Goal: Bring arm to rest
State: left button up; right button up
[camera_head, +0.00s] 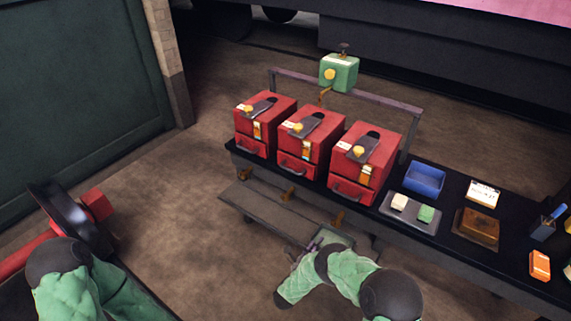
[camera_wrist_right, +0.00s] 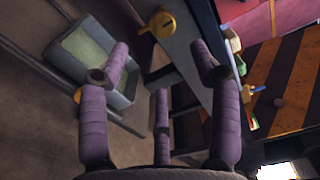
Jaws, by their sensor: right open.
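My right arm, in a green quilted sleeve, reaches in from the bottom of the head view. Its gripper (camera_head: 312,243) is small and partly hidden there, low in front of the bench, near the lower shelf. In the right wrist view the purple fingers of the right gripper (camera_wrist_right: 160,72) are spread apart with nothing between them. A grey tray with a green inside (camera_wrist_right: 95,58) lies beyond the left finger.
A black bench (camera_head: 480,262) holds three red boxes (camera_head: 262,122), a blue bin (camera_head: 424,179) and small items. A lower shelf (camera_head: 265,207) runs along the bench front.

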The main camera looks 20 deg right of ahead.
jog(key=s+a+f+n+g+y+p, duration=0.2)
jog(key=a+n+y, duration=0.4)
jog(key=n, duration=0.1)
jog(key=s+a+f+n+g+y+p, duration=0.2)
jog(key=a+n+y+p, duration=0.1)
jog(key=a+n+y, duration=0.4)
jog(key=s+a+r+n+g+y, duration=0.1)
jog(key=s+a+r+n+g, duration=0.1)
jog(key=s+n, duration=0.2)
jog(key=s+a+r+n+g+y+p, duration=0.1)
jog(key=s+r+n+g+y, duration=0.1)
jog(key=s, duration=0.8)
jog(key=s+a+r+n+g+y+p, duration=0.1)
jog(key=s+a+r+n+g, duration=0.1)
jog(key=s+n, duration=0.3)
jog(key=s+r+g, duration=0.1)
jog(key=s, duration=0.2)
jog(key=shift+a+r+n+y, duration=0.25)
jog(key=shift+a+n+y, duration=0.05)
jog(key=shift+a, duration=0.05)
